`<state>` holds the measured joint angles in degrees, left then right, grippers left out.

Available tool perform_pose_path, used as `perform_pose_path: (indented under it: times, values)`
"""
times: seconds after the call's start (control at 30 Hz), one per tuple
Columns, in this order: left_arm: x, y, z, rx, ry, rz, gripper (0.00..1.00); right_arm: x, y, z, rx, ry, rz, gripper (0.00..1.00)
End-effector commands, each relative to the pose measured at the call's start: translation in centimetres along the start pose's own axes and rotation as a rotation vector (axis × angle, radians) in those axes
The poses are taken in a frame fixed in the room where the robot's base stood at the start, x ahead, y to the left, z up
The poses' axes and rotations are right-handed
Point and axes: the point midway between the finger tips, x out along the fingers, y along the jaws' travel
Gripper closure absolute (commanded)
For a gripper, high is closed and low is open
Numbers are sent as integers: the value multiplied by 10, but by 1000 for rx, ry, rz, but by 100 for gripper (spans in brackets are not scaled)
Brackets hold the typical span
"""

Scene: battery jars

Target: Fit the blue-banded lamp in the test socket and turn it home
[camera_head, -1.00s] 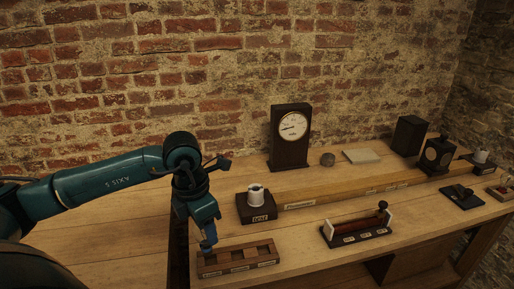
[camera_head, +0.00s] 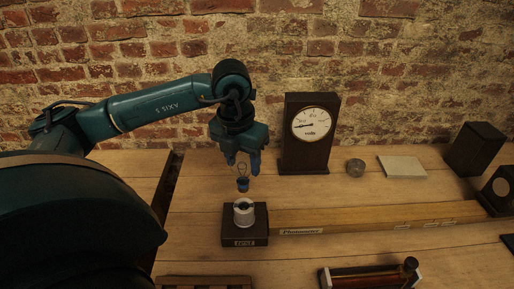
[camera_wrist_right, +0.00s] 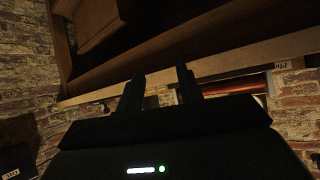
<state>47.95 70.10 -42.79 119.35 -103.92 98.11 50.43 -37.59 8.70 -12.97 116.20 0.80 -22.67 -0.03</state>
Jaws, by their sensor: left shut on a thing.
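The lamp (camera_head: 242,184) hangs upright below my left gripper (camera_head: 242,165). Its clear bulb is between the fingers and its dark base with a blue band points down. My left gripper is shut on it. The test socket, a white ring (camera_head: 243,211) on a dark labelled block (camera_head: 245,236), stands just below the lamp, with a small gap between them. My right gripper (camera_wrist_right: 161,88) shows in the right wrist view with its two fingers apart and nothing between them.
A dark-cased dial meter (camera_head: 312,134) stands behind, right of the lamp. A small round tin (camera_head: 355,167) and a pale slab (camera_head: 402,167) lie farther right. A wooden rail (camera_head: 380,216) runs right from the socket. A slotted rack (camera_head: 205,283) and a red coil device (camera_head: 370,275) are in front.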

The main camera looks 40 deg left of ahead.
Motion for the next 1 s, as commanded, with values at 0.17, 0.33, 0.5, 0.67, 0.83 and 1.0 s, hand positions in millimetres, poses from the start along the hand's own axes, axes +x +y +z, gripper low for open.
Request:
perform_pose_path:
  times: [0.17,0.33,0.5,0.67,0.83,1.0]
  values:
    - [8,0,-1,1,0,0,79,2,-1,8,2,-8,-2,64]
    - [22,0,-3,1,0,0,79,4,-6,15,2,-4,-14,64]
    - [40,0,-5,1,2,0,79,8,-11,14,-6,19,-30,64]
    - [50,0,-6,1,0,0,79,8,-12,9,-12,41,-36,64]
    - [50,0,-6,1,0,0,79,7,-12,4,-16,52,-38,64]
    - [50,0,-6,1,0,0,79,8,-12,2,-17,57,-38,64]
